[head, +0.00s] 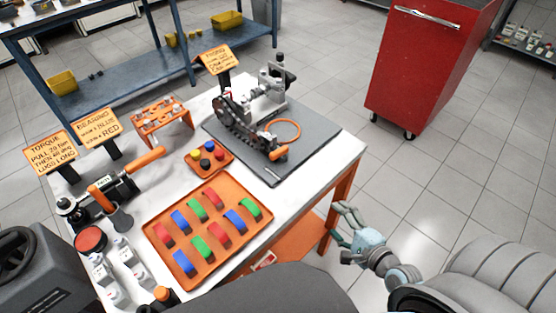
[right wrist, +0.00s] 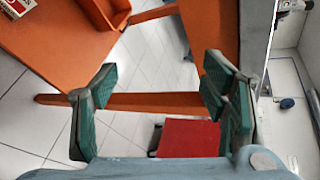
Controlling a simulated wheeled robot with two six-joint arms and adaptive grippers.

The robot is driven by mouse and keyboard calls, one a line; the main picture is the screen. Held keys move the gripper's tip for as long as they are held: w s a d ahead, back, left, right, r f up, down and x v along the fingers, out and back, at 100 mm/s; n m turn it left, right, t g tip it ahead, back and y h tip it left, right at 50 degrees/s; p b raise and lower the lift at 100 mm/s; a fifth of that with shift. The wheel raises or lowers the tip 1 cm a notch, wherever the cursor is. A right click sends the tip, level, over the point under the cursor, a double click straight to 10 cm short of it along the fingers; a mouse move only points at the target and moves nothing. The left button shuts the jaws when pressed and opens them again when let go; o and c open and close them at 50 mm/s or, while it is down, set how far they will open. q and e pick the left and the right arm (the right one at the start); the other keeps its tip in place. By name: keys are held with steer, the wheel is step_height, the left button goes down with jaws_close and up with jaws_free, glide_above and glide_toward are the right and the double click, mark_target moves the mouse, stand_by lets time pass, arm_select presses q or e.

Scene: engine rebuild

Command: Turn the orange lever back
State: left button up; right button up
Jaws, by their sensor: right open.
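An engine fixture (head: 240,122) with a dark chain and grey metal parts stands on a dark mat (head: 310,143) at the far right part of the white workbench. An orange ring (head: 299,127) and a short orange handle (head: 278,153) sit at its near right side. The handle looks like the orange lever, though its pivot is too small to make out. My right gripper (head: 344,226) is open and empty, off the bench's right edge and well apart from the lever. In the right wrist view its green-padded fingers (right wrist: 160,85) are spread over floor and orange frame. My left gripper is out of view.
An orange tray (head: 208,228) of red, blue and green pieces lies near the bench front. A small orange tray (head: 208,157) sits beside the mat. A red cabinet (head: 425,65) stands beyond; floor on the right is clear.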

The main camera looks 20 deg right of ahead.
steer(key=a+r+m, duration=0.1)
steer(key=r+m, duration=0.1)
steer(key=r, duration=0.1)
steer(key=w+a+r+m+t+y, duration=0.1)
steer(key=r, duration=0.2)
steer(key=a+r+m+t+y+b, duration=0.1)
steer(key=a+r+m, duration=0.1)
steer(key=r, duration=0.1)
steer(key=shift+w+a+r+m, duration=0.1)
steer(key=shift+w+r+m, duration=0.1)
steer(key=shift+m, duration=0.1)
steer(key=m+t+y, duration=0.1)
steer(key=m+t, duration=0.1)
steer(key=m, duration=0.4)
glide_toward(281, 152)
steer(key=w+r+m+p, duration=0.1)
steer(key=p, duration=0.2)
steer(key=shift+w+a+m, duration=0.1)
steer(key=shift+w+m, duration=0.05)
steer(key=shift+m, duration=0.15)
steer(key=x, duration=0.5)
steer(key=f+x, duration=0.1)
steer(key=x, duration=0.2)
steer(key=shift+w+p, duration=0.1)
steer(key=shift+p, duration=0.3)
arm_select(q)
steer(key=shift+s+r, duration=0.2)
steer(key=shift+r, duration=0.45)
